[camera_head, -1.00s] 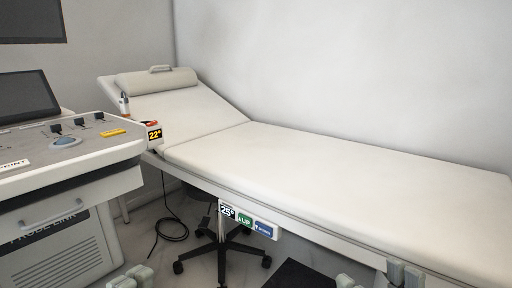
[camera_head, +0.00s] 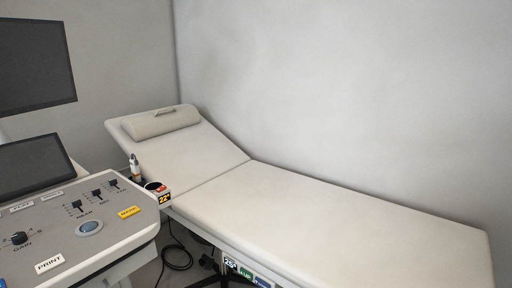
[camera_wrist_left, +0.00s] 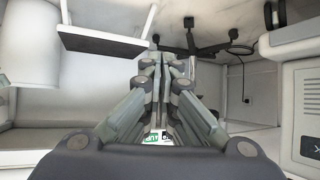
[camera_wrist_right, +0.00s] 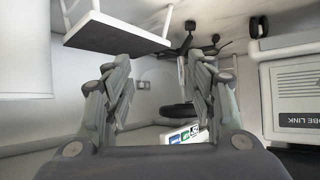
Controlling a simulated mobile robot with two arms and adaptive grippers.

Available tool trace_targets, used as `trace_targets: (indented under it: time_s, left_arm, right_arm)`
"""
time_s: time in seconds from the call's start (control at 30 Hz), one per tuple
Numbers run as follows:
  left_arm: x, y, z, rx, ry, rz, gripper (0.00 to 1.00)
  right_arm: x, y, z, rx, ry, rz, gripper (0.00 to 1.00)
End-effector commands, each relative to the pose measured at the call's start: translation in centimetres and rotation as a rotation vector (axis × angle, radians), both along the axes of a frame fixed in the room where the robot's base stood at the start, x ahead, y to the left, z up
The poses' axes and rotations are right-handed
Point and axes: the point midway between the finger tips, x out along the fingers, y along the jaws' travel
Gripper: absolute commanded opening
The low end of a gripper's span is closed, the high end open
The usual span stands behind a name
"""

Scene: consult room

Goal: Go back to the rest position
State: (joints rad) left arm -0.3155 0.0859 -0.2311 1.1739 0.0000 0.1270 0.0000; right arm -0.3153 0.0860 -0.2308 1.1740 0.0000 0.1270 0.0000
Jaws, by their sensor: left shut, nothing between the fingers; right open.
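My left gripper (camera_wrist_left: 164,62) shows in the left wrist view with its fingers together and nothing between them. My right gripper (camera_wrist_right: 160,72) shows in the right wrist view with its fingers spread apart and nothing between them. Neither gripper shows in the head view now. Both wrist views show the room upside down, with the floor and a dark step at the top.
An exam couch (camera_head: 330,218) with a raised headrest runs along the wall. An ultrasound console (camera_head: 60,235) with knobs and labels stands close at the left, under a dark monitor (camera_head: 36,66). A "22°" display box (camera_head: 163,198) sits at the couch's edge.

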Motion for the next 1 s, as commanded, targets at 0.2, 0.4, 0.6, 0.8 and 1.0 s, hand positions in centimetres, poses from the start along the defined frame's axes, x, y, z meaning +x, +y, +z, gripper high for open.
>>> trace_targets:
  time_s: [0.2,0.4,0.6,0.8,1.0]
  left_arm:
    - [-14.4,4.4,-4.9,0.116,0.46,0.022,0.0]
    - [-25.4,7.3,-6.2,0.183,0.749,0.035,0.0]
    - [-29.7,8.4,-6.4,0.209,0.857,0.041,0.0]
    - [-29.8,8.4,-6.4,0.209,0.858,0.041,0.0]
    - [-29.8,8.4,-6.4,0.209,0.858,0.041,0.0]
  right_arm:
    - [-14.4,-4.4,-4.9,-0.115,0.461,-0.021,0.51]
    - [-25.5,-7.3,-6.3,-0.183,0.75,-0.035,0.51]
    - [-29.8,-8.3,-6.4,-0.208,0.857,-0.04,0.51]
    - [-29.8,-8.3,-6.5,-0.208,0.858,-0.04,0.51]
    - [-29.8,-8.3,-6.5,-0.208,0.858,-0.04,0.51]
